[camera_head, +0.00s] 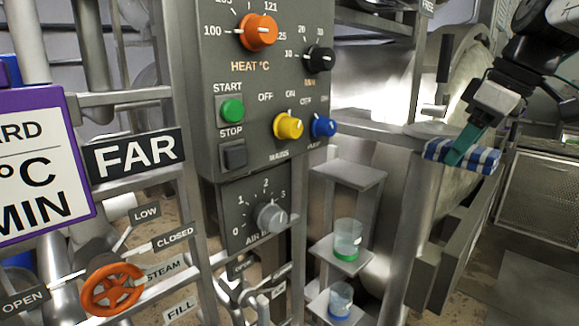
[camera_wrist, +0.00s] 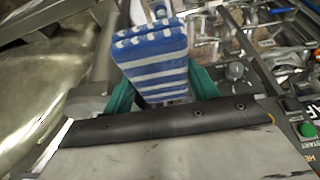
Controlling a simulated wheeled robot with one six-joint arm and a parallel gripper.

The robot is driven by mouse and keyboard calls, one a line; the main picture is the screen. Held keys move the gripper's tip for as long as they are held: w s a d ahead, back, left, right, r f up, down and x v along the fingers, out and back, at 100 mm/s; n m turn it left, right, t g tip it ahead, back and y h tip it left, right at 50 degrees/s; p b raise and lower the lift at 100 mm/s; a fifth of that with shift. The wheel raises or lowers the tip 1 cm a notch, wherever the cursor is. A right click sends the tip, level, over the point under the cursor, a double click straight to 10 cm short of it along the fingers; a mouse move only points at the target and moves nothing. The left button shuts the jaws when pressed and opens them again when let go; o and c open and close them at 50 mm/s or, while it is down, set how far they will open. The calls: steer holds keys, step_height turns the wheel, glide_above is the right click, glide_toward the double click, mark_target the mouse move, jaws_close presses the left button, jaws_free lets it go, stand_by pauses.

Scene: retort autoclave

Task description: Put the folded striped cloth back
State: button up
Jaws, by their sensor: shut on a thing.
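The folded striped cloth (camera_head: 484,158) is blue and white and shows at the right in the head view. My gripper (camera_head: 462,150) has green fingers and is shut on it. In the wrist view the cloth (camera_wrist: 155,60) stands out beyond the fingers, with a green finger of my gripper (camera_wrist: 162,90) on each side. In the head view the cloth is level with a small metal ledge (camera_head: 440,130) just behind and left of it. I cannot tell whether the cloth touches the ledge.
A grey control panel (camera_head: 262,90) with knobs and buttons stands in the middle. Small metal shelves hold a green-based glass (camera_head: 347,238) and a blue-based glass (camera_head: 340,300). An orange valve wheel (camera_head: 111,289) is at lower left. A large rounded metal vessel (camera_head: 470,75) stands behind my gripper.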

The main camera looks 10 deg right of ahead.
steer(key=shift+w+a, duration=0.25)
steer(key=shift+a, duration=0.4)
glide_above(344, 169)
steer(key=s+d, duration=0.1)
steer(key=shift+s+f, duration=0.2)
steer(key=shift+f, duration=0.95)
steer(key=shift+w+f, duration=0.2)
steer(key=shift+f, duration=1.95)
steer(key=shift+f, duration=0.2)
steer(key=o, duration=1)
